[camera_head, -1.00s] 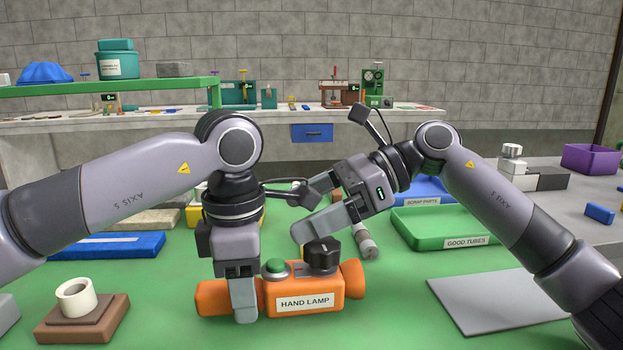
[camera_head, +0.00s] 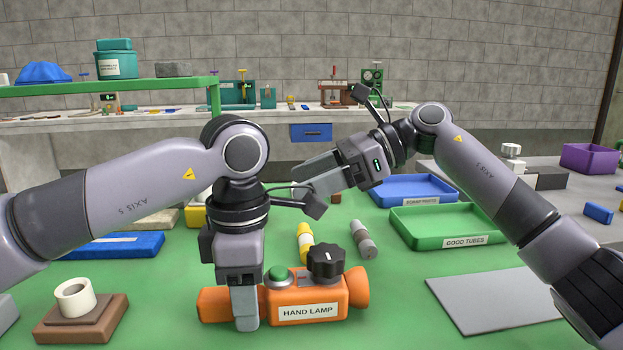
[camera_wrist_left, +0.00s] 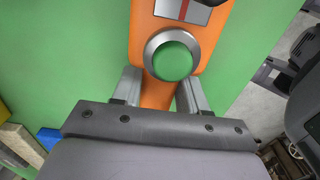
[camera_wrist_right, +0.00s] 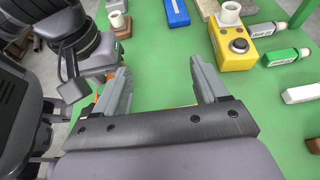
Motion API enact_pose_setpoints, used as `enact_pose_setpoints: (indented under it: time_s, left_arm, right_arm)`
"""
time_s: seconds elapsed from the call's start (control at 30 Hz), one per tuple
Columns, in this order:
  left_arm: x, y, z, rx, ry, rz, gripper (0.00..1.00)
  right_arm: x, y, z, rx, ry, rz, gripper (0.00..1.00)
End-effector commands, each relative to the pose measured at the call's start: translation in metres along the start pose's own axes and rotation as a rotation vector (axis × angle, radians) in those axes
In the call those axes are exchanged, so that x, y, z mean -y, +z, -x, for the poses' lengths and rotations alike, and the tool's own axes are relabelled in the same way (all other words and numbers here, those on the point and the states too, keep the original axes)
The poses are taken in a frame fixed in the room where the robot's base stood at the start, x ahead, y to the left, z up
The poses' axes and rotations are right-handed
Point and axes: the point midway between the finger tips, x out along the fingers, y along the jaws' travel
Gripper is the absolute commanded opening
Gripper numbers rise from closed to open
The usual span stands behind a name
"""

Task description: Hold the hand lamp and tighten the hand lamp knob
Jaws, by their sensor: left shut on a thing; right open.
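The orange hand lamp (camera_head: 306,304) lies on the green mat, its label facing me. My left gripper (camera_head: 246,312) points down and is shut on its body, left of the green button (camera_head: 279,274). The left wrist view shows the fingers (camera_wrist_left: 160,92) on either side of the orange body (camera_wrist_left: 147,45), below the green button. The black hand lamp knob (camera_head: 326,261) sits on top at the right, with a white mark. My right gripper (camera_head: 305,184) is open and empty, above and behind the lamp, apart from the knob. In the right wrist view its fingers (camera_wrist_right: 163,88) stand wide apart.
Two tubes, one yellow (camera_head: 304,242) and one grey (camera_head: 363,240), lie behind the lamp. A green tray (camera_head: 446,240) and blue tray (camera_head: 412,185) stand right. A grey plate (camera_head: 490,300) lies front right. A brown block with a white ring (camera_head: 76,292) stands left.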

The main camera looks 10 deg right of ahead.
Motion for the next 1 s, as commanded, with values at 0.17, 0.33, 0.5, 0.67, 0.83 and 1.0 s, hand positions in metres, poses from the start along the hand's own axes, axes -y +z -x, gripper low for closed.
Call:
enact_pose_setpoints:
  time_s: [0.17,0.33,0.5,0.67,0.83,1.0]
  left_arm:
    - [0.000,0.000,0.001,0.002,0.002,0.001,0.03]
    - [0.000,0.000,0.001,0.002,0.002,0.001,0.03]
    - [0.000,0.000,0.001,0.002,0.002,0.001,0.03]
    - [0.000,0.000,0.001,0.002,0.002,0.001,0.03]
    - [0.000,0.000,0.001,0.002,0.002,0.001,0.03]
    - [0.000,0.000,0.001,0.002,0.002,0.001,0.03]
  right_arm:
    - [0.000,0.000,0.004,0.000,-0.001,0.000,0.73]
    - [0.001,0.000,0.028,0.001,-0.004,0.000,0.73]
    - [0.001,0.000,0.066,0.001,-0.005,-0.001,0.73]
    - [0.001,0.000,0.096,0.001,-0.004,0.000,0.73]
    - [0.000,0.001,0.115,0.001,-0.001,0.000,0.73]
    - [0.000,0.000,0.120,0.001,0.001,0.001,0.73]
